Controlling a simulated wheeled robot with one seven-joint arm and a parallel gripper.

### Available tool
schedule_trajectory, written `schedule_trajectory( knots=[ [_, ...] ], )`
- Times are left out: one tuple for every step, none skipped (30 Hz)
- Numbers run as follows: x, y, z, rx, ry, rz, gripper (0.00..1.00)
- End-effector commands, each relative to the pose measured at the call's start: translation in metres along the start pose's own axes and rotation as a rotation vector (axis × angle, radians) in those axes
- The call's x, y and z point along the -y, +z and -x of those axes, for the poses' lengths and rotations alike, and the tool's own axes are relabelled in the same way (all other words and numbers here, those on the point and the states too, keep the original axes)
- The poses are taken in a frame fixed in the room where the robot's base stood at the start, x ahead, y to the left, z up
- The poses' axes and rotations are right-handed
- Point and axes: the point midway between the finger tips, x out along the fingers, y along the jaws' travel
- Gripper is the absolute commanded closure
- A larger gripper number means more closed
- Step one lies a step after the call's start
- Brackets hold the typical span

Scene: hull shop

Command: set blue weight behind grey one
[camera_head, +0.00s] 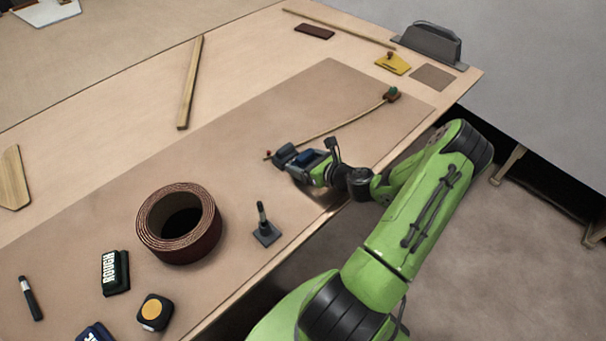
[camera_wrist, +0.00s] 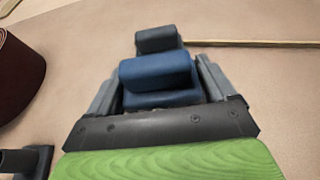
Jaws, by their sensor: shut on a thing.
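The blue weight (camera_wrist: 158,73) is between the fingers of my gripper (camera_wrist: 158,92), with its blue handle bar on top and a lower blue part beneath. In the head view, the blue weight (camera_head: 306,157) sits between the fingers of my gripper (camera_head: 308,163) near the table's front edge. The grey weight (camera_wrist: 157,39) is just beyond the blue one in the wrist view. In the head view the grey weight (camera_head: 285,154) is left of the blue one, close to it. I cannot tell whether they touch, or whether the blue weight rests on the table.
A brown coiled roll (camera_head: 150,215) and a dark upright tool (camera_head: 266,232) stand to the left. The brown mat (camera_head: 215,152) is clear behind the batten.

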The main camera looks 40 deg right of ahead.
Motion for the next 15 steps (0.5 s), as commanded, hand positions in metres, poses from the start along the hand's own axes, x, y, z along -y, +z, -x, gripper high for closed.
schedule_trajectory(
  knots=[
    [0.0, -0.005, -0.003, 0.005, 0.0, -0.003, 0.84],
    [0.0, -0.009, -0.005, 0.005, 0.0, -0.002, 0.84],
    [0.0, -0.016, -0.007, 0.005, 0.0, -0.003, 0.84],
    [0.0, -0.022, -0.01, 0.005, 0.0, -0.003, 0.84],
    [0.0, -0.026, -0.012, 0.005, 0.0, -0.004, 0.84],
    [0.0, -0.03, -0.013, 0.005, 0.0, -0.003, 0.84],
    [0.0, -0.032, -0.014, 0.005, 0.0, -0.001, 0.84],
    [0.0, -0.032, -0.014, 0.005, 0.0, 0.0, 0.84],
    [0.0, -0.031, -0.014, 0.005, -0.001, 0.001, 0.84],
    [0.0, -0.03, -0.013, 0.005, 0.0, 0.001, 0.84],
    [0.0, -0.03, -0.013, 0.005, 0.0, 0.001, 0.84],
    [0.0, -0.03, -0.013, 0.005, 0.0, 0.001, 0.84],
    [0.0, -0.03, -0.013, 0.005, 0.0, 0.001, 0.84],
    [0.0, -0.03, -0.013, 0.005, 0.0, 0.001, 0.84],
    [0.0, -0.031, -0.014, 0.005, 0.0, 0.0, 0.84]
  ],
)
